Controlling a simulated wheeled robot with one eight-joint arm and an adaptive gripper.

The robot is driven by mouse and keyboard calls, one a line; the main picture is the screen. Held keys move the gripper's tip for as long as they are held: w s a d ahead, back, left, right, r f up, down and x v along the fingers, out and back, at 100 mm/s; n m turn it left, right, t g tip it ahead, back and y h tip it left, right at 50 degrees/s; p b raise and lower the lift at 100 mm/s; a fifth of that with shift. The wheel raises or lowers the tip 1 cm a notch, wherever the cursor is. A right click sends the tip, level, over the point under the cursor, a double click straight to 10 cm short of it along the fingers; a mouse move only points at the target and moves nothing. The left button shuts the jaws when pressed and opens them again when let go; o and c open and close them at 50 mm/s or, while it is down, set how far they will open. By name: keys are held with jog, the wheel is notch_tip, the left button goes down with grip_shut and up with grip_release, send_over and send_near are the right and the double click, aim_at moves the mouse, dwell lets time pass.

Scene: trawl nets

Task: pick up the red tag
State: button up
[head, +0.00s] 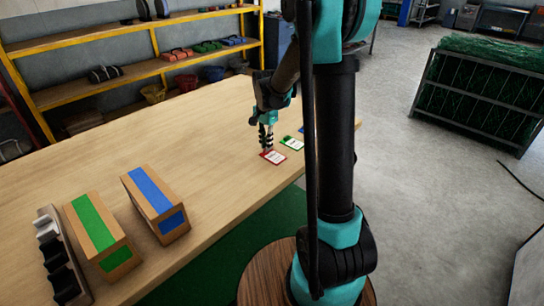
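The red tag (273,157) lies flat on the wooden table near its right edge. It has a red border and a white label. My gripper (267,148) points down just above the tag's upper left part, with its fingertips at or very near it. The fingers are small and overlap in this view, so I cannot tell whether they are open or shut, or touching the tag.
A green tag (292,143) lies just right of the red one, and a blue tag (302,129) is partly hidden behind my arm. Boxes with a green stripe (100,235) and a blue stripe (156,204) stand near a dark rack (60,262). The table's middle (175,135) is clear.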

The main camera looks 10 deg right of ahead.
jog(key=shift+f, duration=0.7)
jog(key=shift+c, duration=0.4)
grip_shut()
jog(key=shift+r, duration=0.1)
